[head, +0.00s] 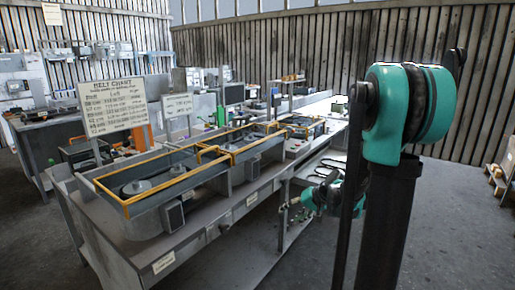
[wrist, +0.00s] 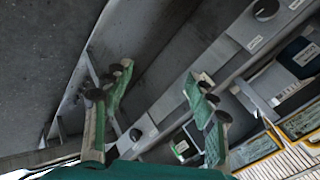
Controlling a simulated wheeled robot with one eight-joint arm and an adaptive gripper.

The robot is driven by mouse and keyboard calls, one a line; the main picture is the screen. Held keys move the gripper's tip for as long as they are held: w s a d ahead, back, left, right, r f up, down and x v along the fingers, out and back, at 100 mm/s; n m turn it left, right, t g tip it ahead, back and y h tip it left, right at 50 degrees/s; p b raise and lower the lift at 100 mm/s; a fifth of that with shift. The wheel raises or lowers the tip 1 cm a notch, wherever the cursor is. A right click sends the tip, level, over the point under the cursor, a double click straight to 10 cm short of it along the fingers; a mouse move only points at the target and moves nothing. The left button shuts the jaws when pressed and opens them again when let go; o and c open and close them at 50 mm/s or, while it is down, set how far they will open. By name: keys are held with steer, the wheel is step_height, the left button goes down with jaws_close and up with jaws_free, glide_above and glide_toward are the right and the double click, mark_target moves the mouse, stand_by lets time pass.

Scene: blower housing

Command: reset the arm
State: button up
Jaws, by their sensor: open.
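My arm (head: 405,110), teal and black, rises at the right of the head view. Its lower end reaches beside the front side of the long grey workbench (head: 215,225). My gripper (head: 290,205) is small there and partly hidden by my own links. In the wrist view my gripper (wrist: 157,78) has its two green fingers spread wide, with nothing between them. Behind the fingers are the bench's grey side and the floor. I see no contact with the bench, though the exact gap is hard to tell.
Yellow-framed grey housings (head: 160,180) line the benchtop. A belt chart sign (head: 113,105) stands at its left end. In the wrist view, a black knob (wrist: 265,10) and a dark box (wrist: 300,57) lie near the right finger.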

steer(key=s+d+f+h, duration=0.1)
steer(key=s+d+h, duration=0.1)
steer(key=s, duration=0.6)
steer(key=s+d+f+n+h, duration=0.1)
steer(key=s+d+f+h, duration=0.1)
steer(key=s, duration=0.5)
steer(key=s+d+f+n+h, duration=0.1)
steer(key=s+d+f+h, duration=0.1)
steer(key=s, duration=0.6)
steer(key=shift+s+g+h, duration=0.35)
steer(key=shift+g+h, duration=0.05)
steer(key=shift+c, duration=0.6)
